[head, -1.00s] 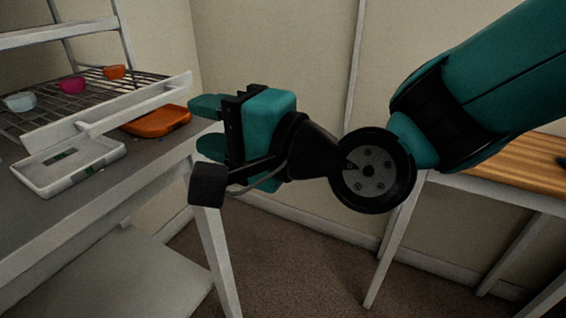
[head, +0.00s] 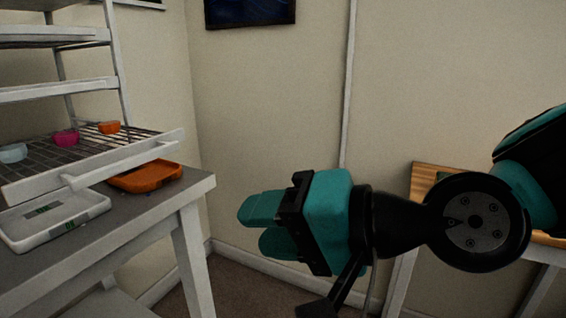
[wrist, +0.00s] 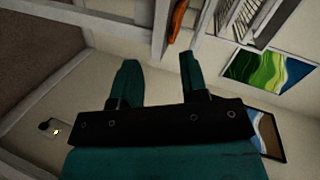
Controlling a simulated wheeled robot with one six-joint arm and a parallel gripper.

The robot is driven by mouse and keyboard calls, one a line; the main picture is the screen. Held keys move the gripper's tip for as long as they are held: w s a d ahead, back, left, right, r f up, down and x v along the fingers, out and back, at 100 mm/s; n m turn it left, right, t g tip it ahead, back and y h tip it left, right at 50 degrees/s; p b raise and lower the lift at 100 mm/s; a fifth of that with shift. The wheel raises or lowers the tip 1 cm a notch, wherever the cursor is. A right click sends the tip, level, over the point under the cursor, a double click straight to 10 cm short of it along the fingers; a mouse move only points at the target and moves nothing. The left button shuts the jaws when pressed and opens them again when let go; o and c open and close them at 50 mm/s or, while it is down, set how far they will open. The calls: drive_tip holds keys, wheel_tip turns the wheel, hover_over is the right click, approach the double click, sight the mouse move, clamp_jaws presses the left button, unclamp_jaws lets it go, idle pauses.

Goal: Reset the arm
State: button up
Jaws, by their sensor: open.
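My gripper (head: 262,224) is teal and black and hangs in free air in the head view, right of the grey table (head: 150,208). Its fingers point left and nothing is between them. In the wrist view the two teal fingers (wrist: 157,85) stand apart with an empty gap. The gripper touches nothing that I can see.
On the table stand a wire rack (head: 90,155) with an orange cup (head: 109,127), a pink cup (head: 66,138) and a pale blue cup (head: 12,153). An orange tray (head: 146,176) and a white tray (head: 55,222) lie there. A wooden-topped table (head: 424,180) is behind my arm.

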drive_tip(key=s+d+f+n+g+h, duration=0.25)
drive_tip(key=d+f+n+h, duration=0.2)
drive_tip(key=d, duration=0.45)
drive_tip(key=s+d+f+n+g+h, duration=0.25)
drive_tip(key=s+d+h, duration=0.2)
drive_tip(key=d, duration=0.35)
wheel_tip(320, 180, up, 23)
drive_tip(key=d+p, duration=0.1)
drive_tip(key=p, duration=2.2)
drive_tip(key=shift+f+n, duration=0.15)
drive_tip(key=shift+n, duration=0.15)
drive_tip(key=shift+w, duration=0.1)
